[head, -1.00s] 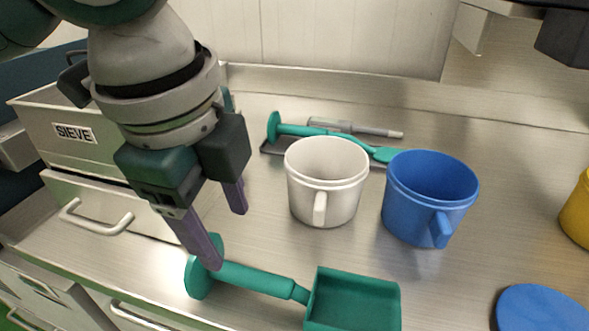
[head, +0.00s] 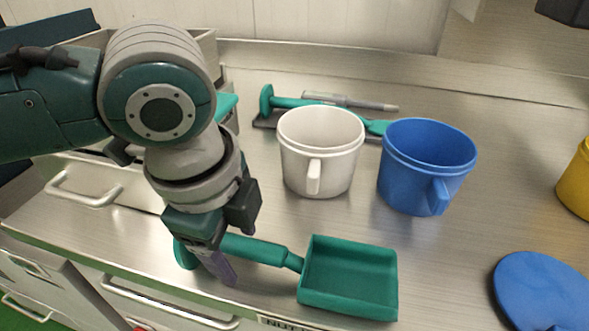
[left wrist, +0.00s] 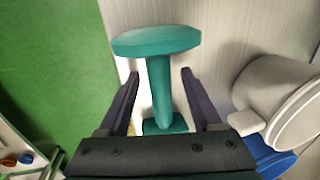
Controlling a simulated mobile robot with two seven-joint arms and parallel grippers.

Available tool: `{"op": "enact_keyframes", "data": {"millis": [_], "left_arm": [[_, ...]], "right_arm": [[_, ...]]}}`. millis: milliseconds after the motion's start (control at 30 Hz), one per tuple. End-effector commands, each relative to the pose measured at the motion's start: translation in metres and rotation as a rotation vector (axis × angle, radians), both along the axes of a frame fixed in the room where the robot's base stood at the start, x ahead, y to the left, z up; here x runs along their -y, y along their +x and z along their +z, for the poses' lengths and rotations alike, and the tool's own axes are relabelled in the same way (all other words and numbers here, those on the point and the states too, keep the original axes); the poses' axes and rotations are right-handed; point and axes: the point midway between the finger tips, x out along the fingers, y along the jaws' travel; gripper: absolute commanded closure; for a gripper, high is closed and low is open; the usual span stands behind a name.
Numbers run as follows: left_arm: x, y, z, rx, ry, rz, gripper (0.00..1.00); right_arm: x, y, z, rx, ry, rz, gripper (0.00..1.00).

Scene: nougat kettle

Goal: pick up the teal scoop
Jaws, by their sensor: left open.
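The teal scoop (head: 346,277) lies on the steel counter near its front edge, its pan to the right and its handle running left to a round end disc. My left gripper (head: 218,262) is over the handle close to the disc and hides part of it. In the left wrist view, the open fingers (left wrist: 158,98) stand on either side of the handle (left wrist: 161,90), with a gap on both sides. The disc (left wrist: 157,41) lies beyond the fingertips.
A white mug (head: 320,152) and a blue mug (head: 427,165) stand behind the scoop. A teal tool (head: 300,101) lies at the back. A blue lid (head: 541,290) is at front right, and a yellow container (head: 577,180) at the right edge. Drawers are below left.

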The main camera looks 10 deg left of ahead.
Motion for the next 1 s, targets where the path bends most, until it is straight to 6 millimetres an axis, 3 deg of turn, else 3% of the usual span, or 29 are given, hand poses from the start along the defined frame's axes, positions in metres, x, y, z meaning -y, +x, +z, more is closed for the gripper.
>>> {"op": "enact_keyframes", "data": {"millis": [67,600,1000], "left_arm": [[0.0,-0.0001,0.0002,0.0,0.0,0.0,0.39],[-0.0001,-0.0001,0.0005,0.0,0.0,0.0,1.0],[0.0,0.0001,0.0007,0.0,0.0,0.0,1.0]], "right_arm": [[-0.0005,0.0002,0.0003,0.001,0.001,-0.001,0.53],[-0.0009,0.0006,0.0003,0.002,0.003,0.0,0.53],[-0.0008,0.0006,0.0003,0.002,0.003,0.0,0.53]]}}
